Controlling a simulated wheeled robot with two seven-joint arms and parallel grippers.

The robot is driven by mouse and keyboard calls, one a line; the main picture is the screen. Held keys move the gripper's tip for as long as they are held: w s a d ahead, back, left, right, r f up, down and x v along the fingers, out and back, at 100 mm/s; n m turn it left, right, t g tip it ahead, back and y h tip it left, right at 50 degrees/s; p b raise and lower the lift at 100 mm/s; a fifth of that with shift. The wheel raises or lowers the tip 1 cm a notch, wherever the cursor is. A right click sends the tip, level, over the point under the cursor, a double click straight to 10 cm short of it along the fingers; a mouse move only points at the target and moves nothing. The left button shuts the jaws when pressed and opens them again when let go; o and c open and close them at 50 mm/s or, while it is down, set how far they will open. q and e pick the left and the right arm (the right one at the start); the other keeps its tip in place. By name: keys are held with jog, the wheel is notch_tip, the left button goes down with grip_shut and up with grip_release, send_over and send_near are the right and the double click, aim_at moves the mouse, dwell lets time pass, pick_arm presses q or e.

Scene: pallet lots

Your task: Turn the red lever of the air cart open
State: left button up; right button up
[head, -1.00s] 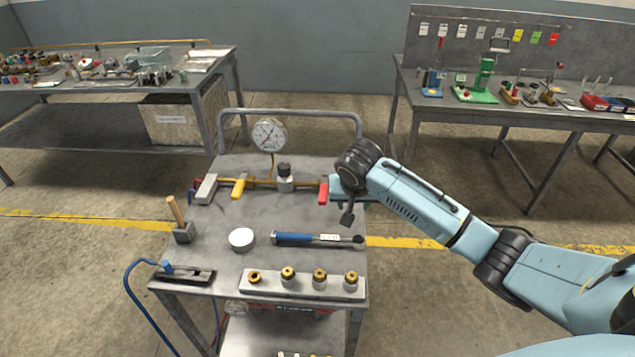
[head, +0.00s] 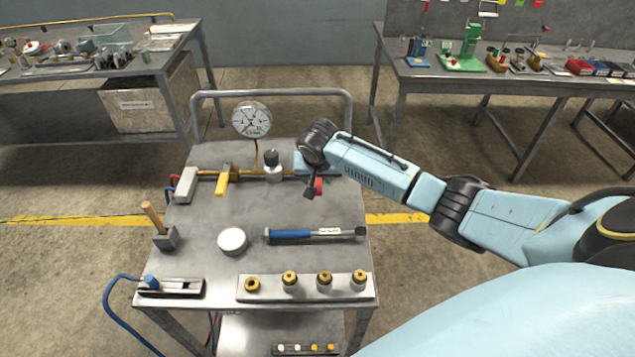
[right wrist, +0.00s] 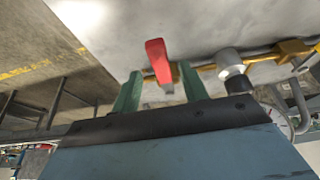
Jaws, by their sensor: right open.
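The red lever (head: 319,186) sits at the right end of the brass pipe on the cart top (head: 200,235). In the head view my right wrist and its dark bracket hide part of it. In the right wrist view the red lever (right wrist: 158,62) shows between and beyond the two green fingers of my right gripper (right wrist: 161,88). The right gripper is open and empty; I cannot tell whether a finger touches the lever. My left gripper is not in view.
A yellow lever (head: 222,184), a regulator knob (head: 273,163) and a pressure gauge (head: 251,119) stand along the same pipe. A blue-handled tool (head: 290,235), a white disc (head: 232,241) and a rack of brass fittings (head: 305,290) lie nearer. A rail (head: 270,93) closes the far edge.

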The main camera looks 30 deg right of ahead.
jog(key=shift+w+d+f, duration=0.1)
jog(key=shift+w+f, duration=0.1)
jog(key=shift+f, duration=0.4)
jog(key=shift+w+d+f, duration=0.1)
jog(key=shift+w+f, duration=0.05)
jog(key=shift+f, duration=0.15)
jog(key=shift+w+f, duration=0.1)
jog(key=shift+f, duration=0.05)
jog(key=shift+c, duration=0.3)
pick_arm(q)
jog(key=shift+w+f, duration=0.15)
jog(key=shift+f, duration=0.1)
pick_arm(e)
grip_shut()
